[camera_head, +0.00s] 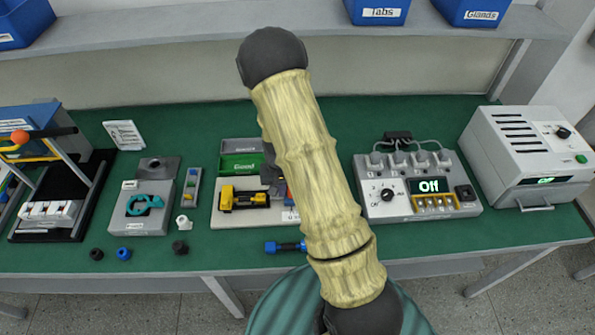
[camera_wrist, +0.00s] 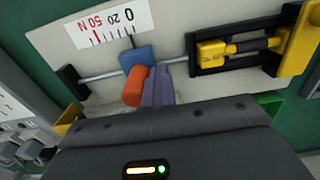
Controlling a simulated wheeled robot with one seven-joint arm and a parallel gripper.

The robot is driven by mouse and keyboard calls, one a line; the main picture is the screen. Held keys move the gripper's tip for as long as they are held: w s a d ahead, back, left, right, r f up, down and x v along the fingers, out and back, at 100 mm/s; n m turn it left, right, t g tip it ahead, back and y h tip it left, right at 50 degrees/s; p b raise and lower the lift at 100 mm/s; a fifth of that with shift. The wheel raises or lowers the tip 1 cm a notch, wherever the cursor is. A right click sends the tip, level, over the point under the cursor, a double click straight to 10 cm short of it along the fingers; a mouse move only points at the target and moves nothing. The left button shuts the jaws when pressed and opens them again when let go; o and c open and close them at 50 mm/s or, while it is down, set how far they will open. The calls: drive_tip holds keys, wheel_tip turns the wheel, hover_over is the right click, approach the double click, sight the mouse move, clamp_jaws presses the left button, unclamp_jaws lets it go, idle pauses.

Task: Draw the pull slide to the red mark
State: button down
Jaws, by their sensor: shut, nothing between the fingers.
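The pull slide is a blue block (camera_wrist: 138,57) on a metal rod, with an orange knob (camera_wrist: 134,88) standing out from it. Its pointer sits near the 0 end of the white scale (camera_wrist: 108,24). The red mark (camera_wrist: 95,41) is by the 50 N end, left of the block in the wrist view. My gripper (camera_wrist: 158,88) is shut and empty, its greyish-purple fingers close beside the knob on the right; whether they touch it is unclear.
A yellow clamp fixture (camera_wrist: 212,53) sits at the rod's right on the same pale board (camera_head: 227,217). A green bin marked Good (camera_head: 240,164) stands behind. A grey box reading Off (camera_head: 385,210) is to the right. A blue fitting (camera_head: 284,247) lies in front.

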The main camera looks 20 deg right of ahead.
drive_tip(key=shift+s+d+b, duration=0.15)
drive_tip(key=shift+s+d, duration=0.1)
drive_tip(key=shift+d, duration=0.5)
drive_tip(key=shift+s+d+b, duration=0.15)
drive_tip(key=shift+s+d, duration=0.1)
drive_tip(key=shift+d, duration=0.45)
drive_tip(key=shift+s+d+b, duration=0.15)
drive_tip(key=shift+s+d, duration=0.1)
drive_tip(key=shift+d, duration=0.5)
idle(0.6)
drive_tip(key=shift+a, duration=0.1)
drive_tip(key=shift+w+a, duration=0.25)
drive_tip(key=shift+a, duration=0.4)
drive_tip(key=shift+r+p, duration=3.35)
drive_tip(key=shift+r, duration=0.65)
